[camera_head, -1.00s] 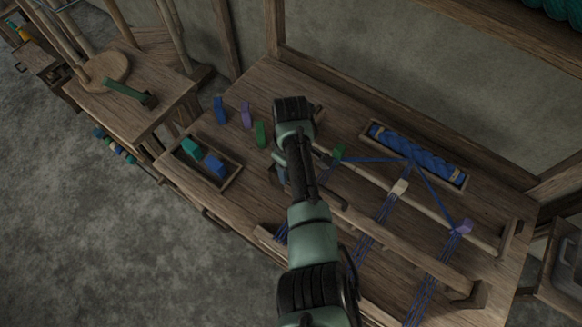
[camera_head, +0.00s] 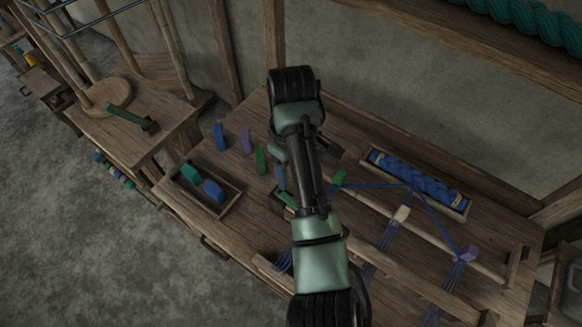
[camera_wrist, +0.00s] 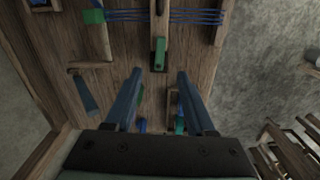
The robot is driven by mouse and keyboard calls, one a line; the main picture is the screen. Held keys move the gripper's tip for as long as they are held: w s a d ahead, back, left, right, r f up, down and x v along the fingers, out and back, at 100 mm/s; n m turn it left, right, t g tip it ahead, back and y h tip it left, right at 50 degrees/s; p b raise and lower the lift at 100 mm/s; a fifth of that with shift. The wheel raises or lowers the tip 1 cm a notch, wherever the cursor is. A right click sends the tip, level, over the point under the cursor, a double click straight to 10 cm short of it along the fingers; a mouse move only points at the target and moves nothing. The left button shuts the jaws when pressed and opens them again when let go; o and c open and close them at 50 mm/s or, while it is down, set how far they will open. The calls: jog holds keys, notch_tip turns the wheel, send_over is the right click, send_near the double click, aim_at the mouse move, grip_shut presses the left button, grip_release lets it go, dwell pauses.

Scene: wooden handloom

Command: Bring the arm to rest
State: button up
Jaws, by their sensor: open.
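My gripper (camera_wrist: 160,72) is open and empty in the wrist view. Its two blue-grey fingers stand well apart above the wooden loom table. A green block (camera_wrist: 160,53) lies on the end of a wooden bar, seen between and beyond the fingertips; I see no contact. In the head view my arm reaches up over the table (camera_head: 240,225) and bends down at the top. It hides most of the gripper there.
A small tray (camera_head: 232,208) holds a teal and a blue block. Blue, purple and green blocks (camera_head: 261,160) stand near it. A long tray (camera_head: 458,211) holds a blue braid. Blue threads (camera_head: 386,238) cross the bars at right. A side stand (camera_head: 85,120) is at left.

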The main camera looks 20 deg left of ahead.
jog(key=shift+r, duration=0.4)
jog(key=w+a+r+m+t+y, duration=0.1)
jog(key=w+a+r+t+y, duration=0.2)
jog(key=w+r, duration=0.35)
jog(key=w+d+r+m+t+y, duration=0.1)
jog(key=w+r+m+t, duration=0.15)
jog(key=r+t, duration=0.7)
jog(key=w+d+r+m+t, duration=0.1)
jog(key=w+r+m+t, duration=0.15)
jog(key=r, duration=1.35)
jog(key=s+d+r+m+t+h, duration=0.2)
jog(key=s+d+r+t, duration=0.3)
jog(key=s+r, duration=0.4)
jog(key=s+d+r+m+t+h, duration=0.2)
jog(key=s+d+r+m+t, duration=0.3)
jog(key=s+r, duration=0.5)
notch_tip(320, 180, up, 7)
jog(key=shift+s+d+f+t, duration=0.2)
jog(key=shift+t, duration=0.9)
